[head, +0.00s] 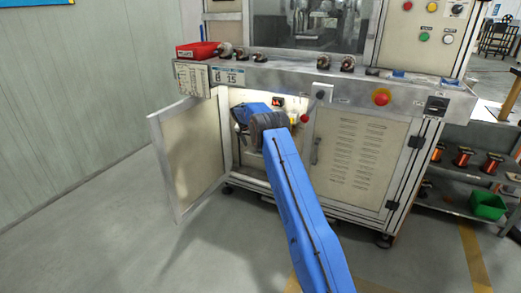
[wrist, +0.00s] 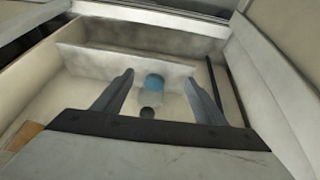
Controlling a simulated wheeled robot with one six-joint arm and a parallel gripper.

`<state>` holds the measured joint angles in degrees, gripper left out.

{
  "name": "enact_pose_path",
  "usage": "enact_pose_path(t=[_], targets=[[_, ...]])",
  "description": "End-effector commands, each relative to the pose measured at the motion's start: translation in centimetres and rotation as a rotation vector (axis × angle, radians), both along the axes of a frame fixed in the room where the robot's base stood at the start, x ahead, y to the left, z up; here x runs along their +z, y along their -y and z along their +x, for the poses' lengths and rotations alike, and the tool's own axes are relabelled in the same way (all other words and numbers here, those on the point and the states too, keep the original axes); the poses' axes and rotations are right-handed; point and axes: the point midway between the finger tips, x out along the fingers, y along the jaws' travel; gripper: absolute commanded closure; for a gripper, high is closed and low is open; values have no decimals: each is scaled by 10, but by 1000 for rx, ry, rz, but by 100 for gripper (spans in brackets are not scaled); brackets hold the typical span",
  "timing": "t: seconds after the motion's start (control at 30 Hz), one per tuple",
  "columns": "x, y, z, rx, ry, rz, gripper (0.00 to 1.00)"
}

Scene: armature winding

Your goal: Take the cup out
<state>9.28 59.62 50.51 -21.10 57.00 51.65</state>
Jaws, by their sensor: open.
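What looks like the cup (wrist: 151,97), a pale, partly see-through body, shows in the wrist view below a blue cap or head (wrist: 154,81). A dark round spot shows just below the pale body. My gripper (wrist: 160,76) is open, with one finger on each side of the cup in the picture. I cannot tell whether the fingers reach its depth, and no contact shows. In the head view my blue arm reaches into the open left bay of the cabinet (head: 366,160). There the arm hides the cup and the fingers.
The cabinet's left door (head: 187,158) stands open. A pale ledge or panel (wrist: 90,62) crosses behind the cup, with side walls close on both sides. A red bin (head: 199,50) and several small parts sit on the worktop above. Floor in front is clear.

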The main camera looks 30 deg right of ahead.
Motion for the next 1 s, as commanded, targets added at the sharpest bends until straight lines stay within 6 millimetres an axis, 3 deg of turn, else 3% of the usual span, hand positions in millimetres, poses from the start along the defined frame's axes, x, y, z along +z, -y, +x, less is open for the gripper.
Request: enact_pose_path(t=[0.2,0.47,0.77,1.0], targets=[[0,23,14,0,2,0,35],[0,33,18,0,0,0,35],[-1,58,33,-1,1,1,35],[-25,66,37,0,1,1,35]])
